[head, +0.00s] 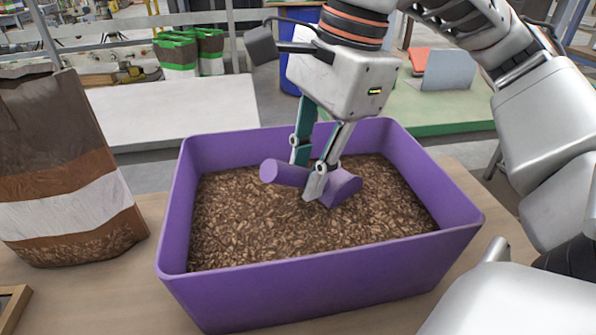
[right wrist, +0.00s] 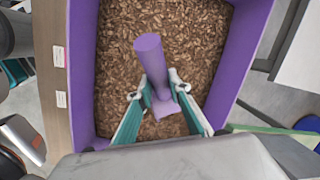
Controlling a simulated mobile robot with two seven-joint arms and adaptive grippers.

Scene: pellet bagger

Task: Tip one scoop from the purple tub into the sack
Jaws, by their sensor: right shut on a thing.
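The purple tub (head: 320,273) stands on the wooden table, filled with brown pellets (head: 290,225). A purple scoop (head: 342,187) lies low in the tub, touching or just above the pellets. My right gripper (head: 307,182) reaches down into the tub and is shut on the scoop. The right wrist view shows its fingers (right wrist: 160,90) on either side of the scoop (right wrist: 150,58), with the round handle pointing away. I cannot tell whether pellets are in the scoop. The sack (head: 62,180), brown with a white band, stands upright left of the tub. My left gripper is not in view.
A wooden frame or tray corner (head: 12,303) shows at the lower left edge. Bare table (head: 110,290) lies between sack and tub.

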